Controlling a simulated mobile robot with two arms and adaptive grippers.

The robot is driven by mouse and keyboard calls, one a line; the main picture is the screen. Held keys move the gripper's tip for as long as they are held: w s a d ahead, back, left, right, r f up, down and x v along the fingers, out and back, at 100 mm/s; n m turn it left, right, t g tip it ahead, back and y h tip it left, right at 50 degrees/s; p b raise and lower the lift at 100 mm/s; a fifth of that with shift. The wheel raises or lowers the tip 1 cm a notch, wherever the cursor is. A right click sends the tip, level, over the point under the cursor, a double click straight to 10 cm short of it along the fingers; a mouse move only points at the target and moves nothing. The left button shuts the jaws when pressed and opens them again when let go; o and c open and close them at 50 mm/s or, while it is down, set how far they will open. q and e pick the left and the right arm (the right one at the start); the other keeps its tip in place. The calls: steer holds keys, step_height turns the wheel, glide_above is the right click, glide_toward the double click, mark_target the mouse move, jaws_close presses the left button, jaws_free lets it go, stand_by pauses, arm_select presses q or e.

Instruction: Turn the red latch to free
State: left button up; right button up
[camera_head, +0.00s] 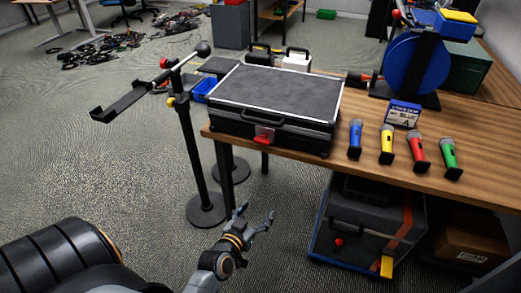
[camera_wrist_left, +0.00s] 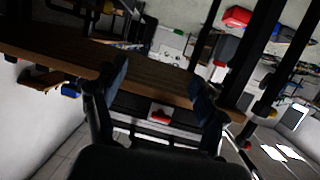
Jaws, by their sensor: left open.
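A red latch (camera_head: 264,134) sits on the front of a closed black case (camera_head: 290,92) with a silver edge, near the table's left end. My left gripper (camera_head: 255,213) is open and empty. It is below and in front of the table edge, apart from the latch. In the left wrist view its two fingers (camera_wrist_left: 155,88) are spread. A red piece that looks like the latch (camera_wrist_left: 160,117) shows between and beyond them on a dark body. The latch's exact turn is too small to tell. My right gripper is not in view.
Several coloured microphones (camera_head: 387,145) stand right of the case, before a small labelled box (camera_head: 403,113). A blue reel (camera_head: 415,65) is behind. A black stand (camera_head: 190,150) is left of the table (camera_head: 480,180). A grey case (camera_head: 370,220) sits below the table.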

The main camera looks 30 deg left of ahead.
mark_target(261, 142)
arm_select(q)
steer(key=a+r+n+t+y, duration=0.1)
steer(key=a+r+t+y, duration=0.3)
steer(key=r, duration=1)
steer(key=shift+g+h, duration=0.5)
steer(key=shift+h, duration=0.3)
steer(key=x, duration=1.3)
steer(key=shift+w+a+f, duration=0.1)
steer(key=shift+w+a, duration=0.15)
steer(key=shift+w, duration=0.05)
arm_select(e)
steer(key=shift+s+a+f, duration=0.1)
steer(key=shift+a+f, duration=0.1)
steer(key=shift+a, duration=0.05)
arm_select(q)
steer(key=c, duration=1.2)
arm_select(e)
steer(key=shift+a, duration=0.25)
